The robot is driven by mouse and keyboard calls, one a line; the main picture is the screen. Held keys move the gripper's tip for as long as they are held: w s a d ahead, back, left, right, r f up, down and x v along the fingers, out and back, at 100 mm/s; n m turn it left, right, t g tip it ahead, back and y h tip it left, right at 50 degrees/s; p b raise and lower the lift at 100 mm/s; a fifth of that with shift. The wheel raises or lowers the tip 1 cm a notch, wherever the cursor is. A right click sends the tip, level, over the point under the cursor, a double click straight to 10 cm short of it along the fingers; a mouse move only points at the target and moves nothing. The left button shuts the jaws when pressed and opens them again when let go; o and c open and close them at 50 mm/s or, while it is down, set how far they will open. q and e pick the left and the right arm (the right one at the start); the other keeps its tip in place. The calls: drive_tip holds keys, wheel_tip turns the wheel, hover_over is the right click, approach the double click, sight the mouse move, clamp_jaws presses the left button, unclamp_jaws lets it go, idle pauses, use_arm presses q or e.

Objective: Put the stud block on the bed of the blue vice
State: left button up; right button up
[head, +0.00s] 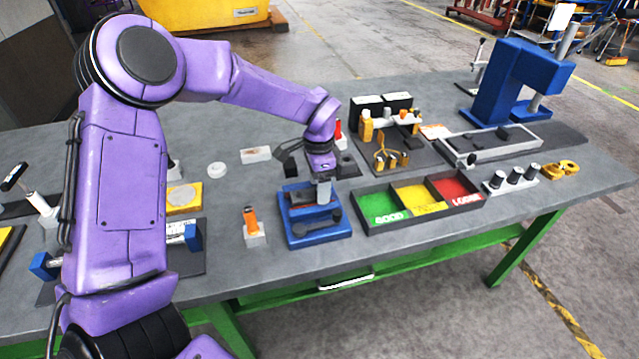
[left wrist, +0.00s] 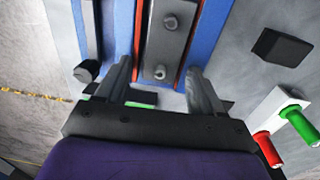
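The blue vice (head: 318,236) stands near the table's front edge, left of the sorting tray. My left gripper (head: 323,197) points down over it. In the left wrist view the two fingers of the left gripper (left wrist: 162,82) are apart. A grey block with two round studs, which looks like the stud block (left wrist: 166,52), lies between blue and red-edged parts of the vice (left wrist: 207,35). Its near end is at the gap between the fingertips; I cannot tell whether the fingers touch it. In the head view the gripper hides it. My right gripper is in neither view.
A three-part tray (head: 421,215) with green, yellow and red bins is right of the vice. An orange-handled tool in a pale block (head: 256,237) stands to its left. A blue press (head: 508,85) is at the far right. A dark block (left wrist: 282,47) lies beside the vice.

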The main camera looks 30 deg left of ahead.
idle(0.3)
use_arm(q)
drive_tip(key=shift+r+p, duration=0.25)
drive_tip(key=shift+p, duration=0.05)
wheel_tip(320, 180, up, 12)
drive_tip(key=b, duration=0.2)
drive_tip(key=shift+w+a+f, duration=0.15)
drive_tip(key=shift+w+a, duration=0.05)
drive_tip(key=shift+a, duration=0.05)
